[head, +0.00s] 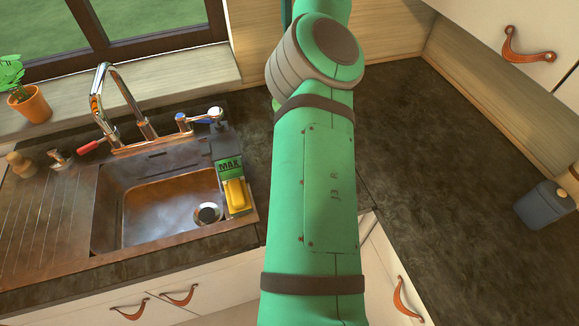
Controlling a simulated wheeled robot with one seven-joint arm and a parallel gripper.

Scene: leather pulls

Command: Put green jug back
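I see no green jug that I can make out in the head view. My green arm crosses the middle of the picture from bottom to top and hides part of the counter and wall behind it. My gripper is out of view, so I cannot see whether it holds anything.
A sink (140,205) with a metal faucet (103,95) is at left. A dark bottle (222,142), green MAX-labelled item (229,166) and yellow sponge (236,194) line its right side. A blue-grey container (545,204) stands far right. Dark counter (425,150) between is clear.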

